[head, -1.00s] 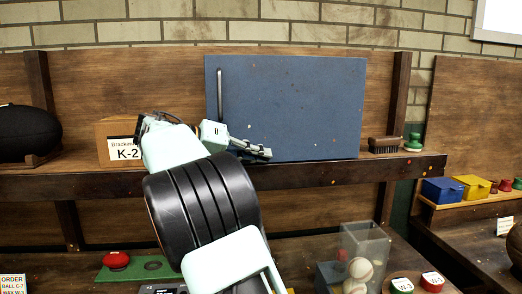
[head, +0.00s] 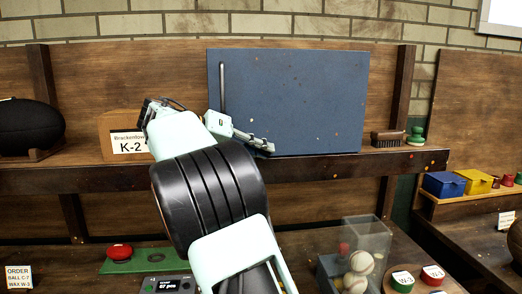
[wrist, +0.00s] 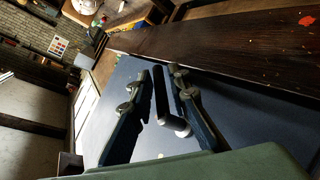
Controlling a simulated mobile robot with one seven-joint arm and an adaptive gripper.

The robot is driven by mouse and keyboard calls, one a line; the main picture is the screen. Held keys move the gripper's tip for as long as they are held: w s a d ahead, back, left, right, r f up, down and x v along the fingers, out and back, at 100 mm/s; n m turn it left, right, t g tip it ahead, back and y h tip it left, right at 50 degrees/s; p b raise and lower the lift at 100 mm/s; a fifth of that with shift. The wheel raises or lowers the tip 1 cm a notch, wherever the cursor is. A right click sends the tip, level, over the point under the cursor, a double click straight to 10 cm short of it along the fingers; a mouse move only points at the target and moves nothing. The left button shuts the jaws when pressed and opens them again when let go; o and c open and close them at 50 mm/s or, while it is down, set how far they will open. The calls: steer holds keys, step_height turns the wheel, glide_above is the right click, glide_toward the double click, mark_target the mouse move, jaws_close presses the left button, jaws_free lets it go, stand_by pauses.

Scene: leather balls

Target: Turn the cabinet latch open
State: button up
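The blue cabinet (head: 300,100) stands on the shelf, its door shut, with a long dark upright bar (head: 222,85) near its left edge. My gripper (head: 262,146) is in front of the cabinet's lower left part, close to the shelf. In the wrist view my gripper (wrist: 160,88) is open, its two fingers spread on either side of a short dark latch lever (wrist: 160,95) with a rounded hub. A gap shows between the lever and each finger. The lever is hidden behind my gripper in the head view.
The shelf edge (head: 330,168) runs just below my gripper. A box marked K-2 (head: 112,125) stands left of my arm. A brush (head: 387,139) and a green knob-like piece (head: 416,136) sit right of the cabinet. A clear bin with balls (head: 366,238) is below.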

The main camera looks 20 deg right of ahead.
steer(key=v, duration=1.2)
